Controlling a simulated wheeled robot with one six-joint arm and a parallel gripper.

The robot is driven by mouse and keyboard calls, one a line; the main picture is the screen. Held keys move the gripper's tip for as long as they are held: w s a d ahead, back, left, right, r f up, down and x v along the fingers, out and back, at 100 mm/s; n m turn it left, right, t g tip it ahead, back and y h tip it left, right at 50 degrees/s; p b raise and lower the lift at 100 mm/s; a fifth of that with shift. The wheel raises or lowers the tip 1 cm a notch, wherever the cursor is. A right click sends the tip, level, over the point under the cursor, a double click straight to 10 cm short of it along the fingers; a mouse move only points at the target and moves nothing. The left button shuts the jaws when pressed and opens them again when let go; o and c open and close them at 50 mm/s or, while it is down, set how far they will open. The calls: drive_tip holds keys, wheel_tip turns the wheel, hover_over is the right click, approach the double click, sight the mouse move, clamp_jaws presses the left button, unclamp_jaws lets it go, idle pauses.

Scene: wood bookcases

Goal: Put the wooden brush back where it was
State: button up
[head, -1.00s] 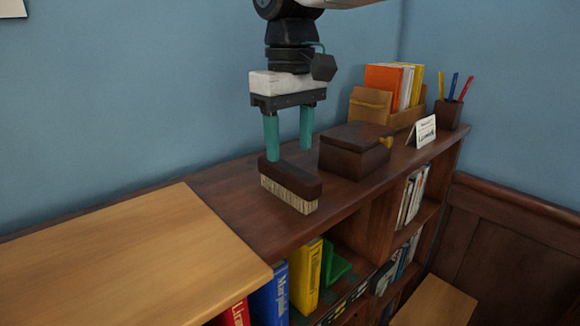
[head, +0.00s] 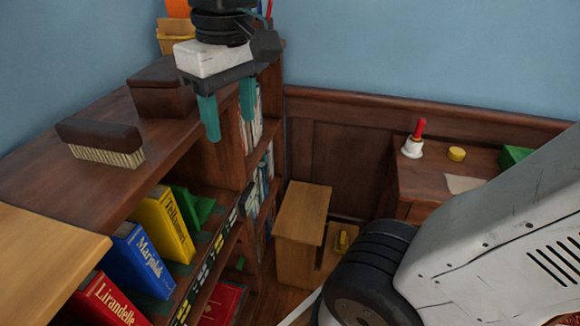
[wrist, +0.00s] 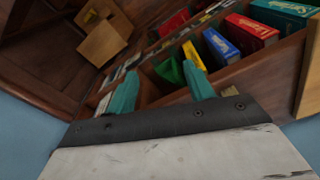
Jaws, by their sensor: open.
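The wooden brush (head: 101,142) has a dark brown back and pale bristles. In the head view it lies bristles down on the dark bookcase top (head: 62,185), left of a dark wooden box. My gripper (head: 228,112) has two teal fingers spread apart with nothing between them. It hangs right of the brush, in front of the bookcase's edge and clear of the brush. In the wrist view my gripper (wrist: 162,88) is open and empty over the shelf fronts.
The dark box (head: 160,90) stands behind the brush. Books, including a yellow one (head: 164,226), fill the shelf below. A light wooden step stool (head: 300,225) stands on the floor. A desk (head: 440,185) at right holds a bell (head: 415,140).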

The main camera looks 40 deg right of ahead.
drive_tip(key=s+d+f+m, duration=0.2)
drive_tip(key=s+d+f, duration=0.2)
drive_tip(key=s+f, duration=0.4)
drive_tip(key=shift+d+f+t, duration=0.3)
drive_tip(key=shift+d+f, duration=0.05)
drive_tip(key=shift+d, duration=0.05)
